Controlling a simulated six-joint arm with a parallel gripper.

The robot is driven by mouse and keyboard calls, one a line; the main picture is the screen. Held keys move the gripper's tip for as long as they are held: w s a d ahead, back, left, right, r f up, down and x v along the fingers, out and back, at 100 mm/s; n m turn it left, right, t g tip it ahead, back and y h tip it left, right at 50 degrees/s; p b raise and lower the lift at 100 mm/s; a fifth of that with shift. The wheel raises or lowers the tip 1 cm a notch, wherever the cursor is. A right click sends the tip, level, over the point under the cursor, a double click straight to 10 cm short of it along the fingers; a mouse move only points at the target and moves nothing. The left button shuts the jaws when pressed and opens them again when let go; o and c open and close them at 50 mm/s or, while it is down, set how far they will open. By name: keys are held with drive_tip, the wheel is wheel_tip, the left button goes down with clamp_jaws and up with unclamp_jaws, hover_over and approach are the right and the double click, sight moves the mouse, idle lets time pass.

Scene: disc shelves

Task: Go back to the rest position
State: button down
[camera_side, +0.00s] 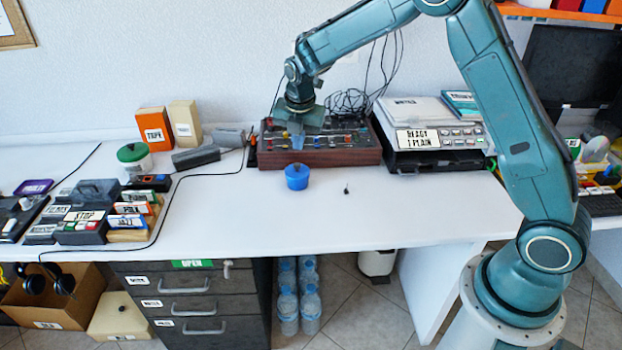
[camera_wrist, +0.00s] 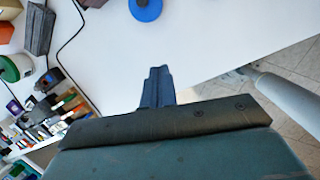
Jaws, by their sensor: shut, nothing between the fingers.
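My gripper (camera_side: 297,142) hangs from the teal arm above the white table, over the front of the wooden control box with knobs. In the wrist view its dark fingers (camera_wrist: 157,88) are together, with nothing seen between them. A blue lidded pot (camera_side: 297,177) stands upright on the table just below the gripper, apart from it. The pot also shows in the wrist view (camera_wrist: 146,8), cut by the top edge.
The control box (camera_side: 330,158) stands at the table's back, with a paper tray (camera_side: 435,158) to its right. Tape decks (camera_side: 80,222) and a green-lidded jar (camera_side: 134,158) stand at left. A drawer unit (camera_side: 195,300) is below. The table's front middle is clear.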

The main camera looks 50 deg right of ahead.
drive_tip(key=s+a+r+m+t+y, duration=0.1)
drive_tip(key=s+a+r+m+t, duration=0.1)
drive_tip(key=s+r+m, duration=1.15)
drive_tip(key=s+a+r+m, duration=0.1)
drive_tip(key=s+m, duration=0.4)
drive_tip(key=s, duration=0.6)
drive_tip(key=s+a+r+m+t, duration=0.1)
drive_tip(key=s+m, duration=0.4)
drive_tip(key=s, duration=0.6)
drive_tip(key=shift+s+a+r+y, duration=0.15)
drive_tip(key=shift+a+r+y, duration=0.2)
drive_tip(key=shift+r, duration=0.3)
